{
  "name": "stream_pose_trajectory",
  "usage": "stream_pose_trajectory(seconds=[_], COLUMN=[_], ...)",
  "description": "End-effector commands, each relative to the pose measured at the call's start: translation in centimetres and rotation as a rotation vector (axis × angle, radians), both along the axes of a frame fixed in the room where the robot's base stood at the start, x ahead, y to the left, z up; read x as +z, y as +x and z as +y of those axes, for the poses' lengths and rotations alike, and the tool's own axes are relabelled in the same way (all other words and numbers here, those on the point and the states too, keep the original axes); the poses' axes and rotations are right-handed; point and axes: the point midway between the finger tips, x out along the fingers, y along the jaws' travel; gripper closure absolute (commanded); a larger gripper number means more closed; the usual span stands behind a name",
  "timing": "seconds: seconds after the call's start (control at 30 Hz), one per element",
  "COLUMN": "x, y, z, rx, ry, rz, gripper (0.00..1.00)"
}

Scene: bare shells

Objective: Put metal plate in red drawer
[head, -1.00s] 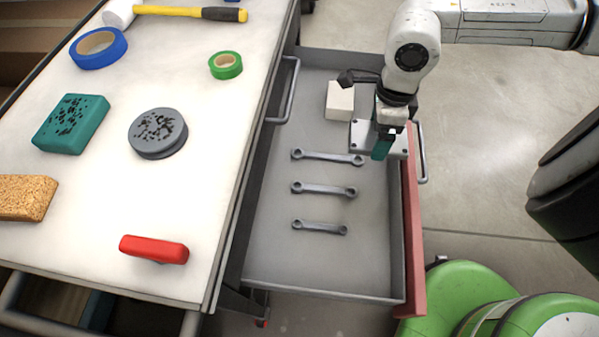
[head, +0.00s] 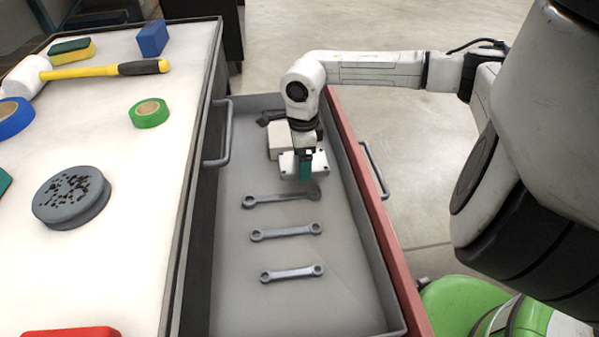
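The red drawer (head: 373,192) is pulled open, with a grey inside and a red front. The metal plate (head: 287,165) is a pale flat rectangle with dark holes near its corners, inside the drawer's outline toward the far end. My gripper (head: 305,172) points down at the plate, its teal fingertip in front of the plate's near edge. It appears shut on the plate, though the far finger is hidden. A shadow falls by the nearest wrench, and whether the plate touches the drawer floor is unclear.
The worktop (head: 125,205) at left holds a grey round tin (head: 70,200), green tape (head: 149,113) and a hammer (head: 100,70). The drawer's near end is clear.

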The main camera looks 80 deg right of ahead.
Motion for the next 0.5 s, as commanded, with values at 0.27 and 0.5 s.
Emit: stream_pose_trajectory(seconds=[0.27, 0.5], x=[-1.7, -4.9], y=[0.8, 1.0], z=[-1.1, -1.4], rx=[0.001, 0.001], ry=[-0.001, 0.0], rz=[0.0, -0.001], gripper=[0.66, 0.66])
